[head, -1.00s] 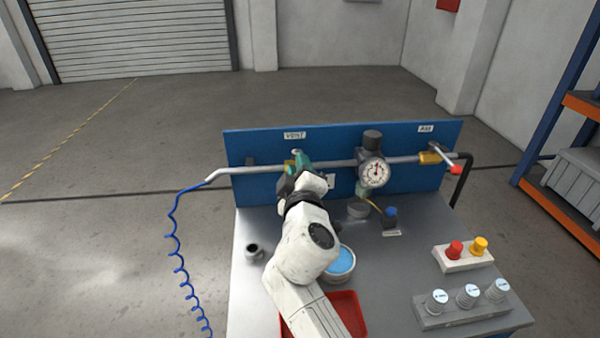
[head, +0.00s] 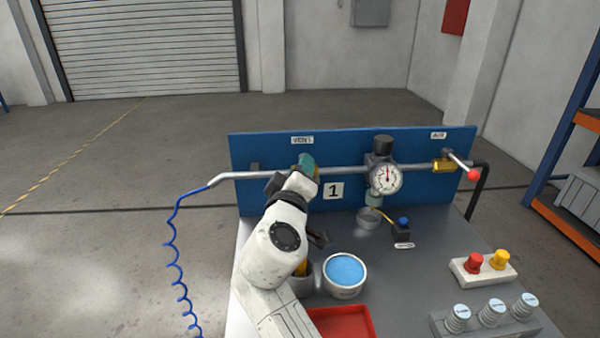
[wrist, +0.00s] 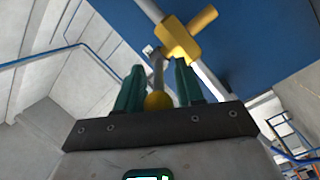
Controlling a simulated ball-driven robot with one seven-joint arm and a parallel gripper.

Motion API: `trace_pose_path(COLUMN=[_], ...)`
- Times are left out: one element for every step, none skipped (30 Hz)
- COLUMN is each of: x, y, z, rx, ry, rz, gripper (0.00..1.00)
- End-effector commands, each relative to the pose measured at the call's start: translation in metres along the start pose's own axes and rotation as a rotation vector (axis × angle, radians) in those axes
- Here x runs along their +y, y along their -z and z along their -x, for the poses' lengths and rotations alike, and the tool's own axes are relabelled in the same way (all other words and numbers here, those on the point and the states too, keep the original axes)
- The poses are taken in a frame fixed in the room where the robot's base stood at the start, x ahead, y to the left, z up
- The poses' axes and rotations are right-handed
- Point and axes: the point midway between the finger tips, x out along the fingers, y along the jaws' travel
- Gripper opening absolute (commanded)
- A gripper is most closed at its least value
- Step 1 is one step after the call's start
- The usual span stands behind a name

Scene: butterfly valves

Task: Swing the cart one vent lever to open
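The vent valve's yellow body (wrist: 182,42) sits on the pipe in the wrist view. Its grey lever (wrist: 158,68) runs from the valve toward my gripper and ends in a yellow ball knob (wrist: 158,101). My gripper (wrist: 159,82) has its green fingers apart, one on each side of the lever, with small gaps visible beside the rod. The knob lies between the finger bases; whether it touches them I cannot tell. In the head view my gripper (head: 307,163) is at the pipe under the VENT label (head: 302,140) and hides most of the valve and lever.
Cart one's blue panel (head: 400,145) stands behind the pipe. A gauge (head: 386,178) and the red-knobbed air lever (head: 461,164) are to the right. A blue-filled cup (head: 345,272), a red tray (head: 342,324) and a button box (head: 483,266) stand on the cart top.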

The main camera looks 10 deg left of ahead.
Motion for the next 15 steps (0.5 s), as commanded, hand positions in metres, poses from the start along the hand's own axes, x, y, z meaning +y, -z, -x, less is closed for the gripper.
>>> trace_pose_path(x=[0.0,0.0,0.0,0.0,0.0,0.0,0.0,0.0,0.0,0.0,-0.001,-0.001,-0.001,-0.001,-0.001], y=[0.0,0.0,0.0,0.0,0.0,0.0,0.0,0.0,0.0,0.001,0.001,0.001,0.001,0.001,0.001], z=[0.0,0.0,0.0,0.0,0.0,0.001,0.001,0.003,0.005,0.008,0.011,0.017,0.021,0.026,0.034], rx=[0.0,0.0,0.001,0.001,0.001,0.001,0.001,0.001,0.002,0.002,0.002,0.004,0.003,0.003,0.003], ry=[0.0,0.0,-0.001,-0.001,-0.001,-0.001,-0.001,-0.001,-0.001,0.0,0.0,0.0,0.001,0.001,0.001], rz=[0.0,0.0,0.0,0.0,0.0,0.0,0.0,0.0,0.0,0.0,-0.001,-0.002,-0.001,-0.001,-0.002], gripper=[0.37,0.37,0.37,0.37,0.37,0.37,0.37,0.37,0.37,0.37,0.37,0.37,0.37,0.37,0.37])
